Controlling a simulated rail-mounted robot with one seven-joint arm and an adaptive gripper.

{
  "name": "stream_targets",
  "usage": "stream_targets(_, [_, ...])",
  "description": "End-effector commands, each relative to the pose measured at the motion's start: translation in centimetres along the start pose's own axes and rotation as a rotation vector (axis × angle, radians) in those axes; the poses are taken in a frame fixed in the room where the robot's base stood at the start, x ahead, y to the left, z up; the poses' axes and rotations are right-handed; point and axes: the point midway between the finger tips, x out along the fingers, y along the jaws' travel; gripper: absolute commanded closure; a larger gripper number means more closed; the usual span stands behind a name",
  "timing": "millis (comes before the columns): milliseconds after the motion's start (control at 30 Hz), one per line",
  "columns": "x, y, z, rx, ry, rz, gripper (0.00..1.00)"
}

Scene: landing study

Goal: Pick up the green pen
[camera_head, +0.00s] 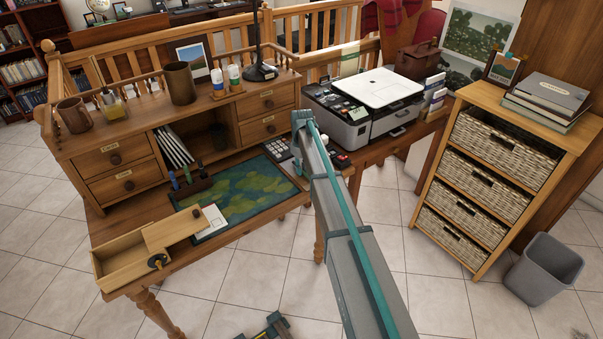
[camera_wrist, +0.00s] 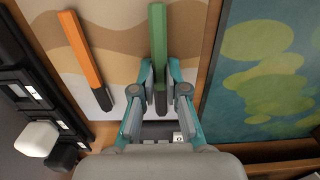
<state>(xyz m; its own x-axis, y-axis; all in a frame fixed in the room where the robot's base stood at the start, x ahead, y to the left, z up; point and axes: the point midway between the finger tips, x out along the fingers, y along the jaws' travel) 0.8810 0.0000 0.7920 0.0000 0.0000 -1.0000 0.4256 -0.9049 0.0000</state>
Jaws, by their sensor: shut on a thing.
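The green pen (camera_wrist: 158,45) shows in the wrist view, its green barrel pointing to the top and its dark end between my fingers. My gripper (camera_wrist: 160,77) has its two teal-and-grey fingers closed on either side of the pen, near the dark end. The pen is over a mat with beige and white wavy bands (camera_wrist: 113,25); I cannot tell whether it touches it. An orange pen (camera_wrist: 81,47) with a dark end lies apart to the left. In the head view my arm hides the gripper and the pen.
A green patterned desk mat (camera_head: 240,187) lies left of my arm, with a wooden box (camera_head: 124,263) at the desk's front left. A white printer (camera_head: 365,110) stands behind on the right. A black device with keys (camera_wrist: 30,75) is left in the wrist view.

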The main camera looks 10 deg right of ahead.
Motion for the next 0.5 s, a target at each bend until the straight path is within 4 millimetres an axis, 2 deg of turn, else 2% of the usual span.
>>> stream_targets(167, [-0.5, 0.0, 0.0, 0.0, 0.0, 0.0, 1.0])
stream_targets(500, [-2.9, 0.0, 0.0, 0.0, 0.0, 0.0, 1.0])
